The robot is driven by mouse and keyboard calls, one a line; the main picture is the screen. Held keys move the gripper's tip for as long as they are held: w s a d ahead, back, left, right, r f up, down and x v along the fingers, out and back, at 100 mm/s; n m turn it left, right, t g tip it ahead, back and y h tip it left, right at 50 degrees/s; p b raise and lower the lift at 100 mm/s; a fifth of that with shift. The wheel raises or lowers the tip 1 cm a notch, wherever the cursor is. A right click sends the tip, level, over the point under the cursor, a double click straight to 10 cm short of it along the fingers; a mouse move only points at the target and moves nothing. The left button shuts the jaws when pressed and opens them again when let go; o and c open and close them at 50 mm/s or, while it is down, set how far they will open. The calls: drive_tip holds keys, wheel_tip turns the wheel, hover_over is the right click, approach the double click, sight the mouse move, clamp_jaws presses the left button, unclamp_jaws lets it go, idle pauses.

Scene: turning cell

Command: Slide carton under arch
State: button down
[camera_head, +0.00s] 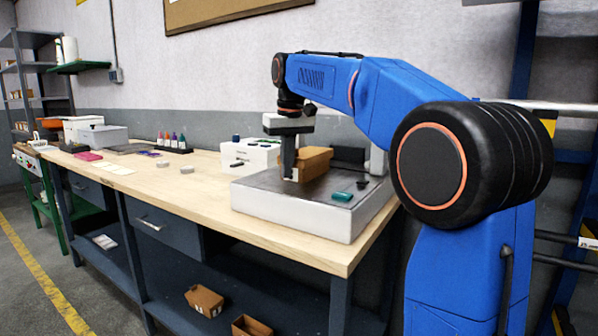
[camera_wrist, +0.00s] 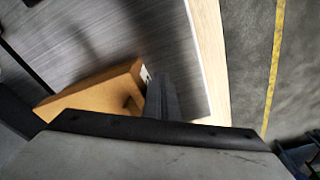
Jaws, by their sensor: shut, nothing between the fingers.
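The brown carton (camera_head: 317,156) sits on a raised slab with a grey top and white sides (camera_head: 285,213). My gripper (camera_head: 289,174) points down, shut and empty, at the carton's left side. In the wrist view the carton (camera_wrist: 88,93) is partly hidden by the gripper body, and my dark fingers (camera_wrist: 162,98) are right beside its end. They look close to touching, but I cannot tell if they do. A pale grey upright (camera_head: 377,160) stands at the slab's right, partly behind my arm. I cannot make out a whole arch.
A small teal object (camera_head: 342,196) lies on the slab's front right. A white box (camera_head: 249,153) with dark items stands behind the slab's left. Small bottles (camera_head: 172,140) stand farther left.

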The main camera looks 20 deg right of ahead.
sight(310, 151)
drive_tip(key=shift+w+d, duration=0.1)
idle(0.3)
drive_tip(key=shift+w+d, duration=0.45)
drive_tip(key=shift+d, duration=0.15)
drive_tip(key=shift+w+d, duration=0.4)
drive_tip(key=shift+d, duration=0.2)
drive_tip(key=shift+w+d, duration=0.45)
drive_tip(key=shift+d, duration=0.15)
drive_tip(key=shift+w+d, duration=0.4)
drive_tip(key=shift+d, duration=0.2)
drive_tip(key=shift+w+d, duration=0.1)
drive_tip(key=shift+d, duration=0.05)
drive_tip(key=shift+w+d, duration=0.8)
drive_tip(key=shift+d, duration=0.25)
drive_tip(key=shift+d, duration=0.1)
drive_tip(key=shift+w+d, duration=0.85)
drive_tip(key=shift+d, duration=0.3)
drive_tip(key=shift+w+d, duration=0.1)
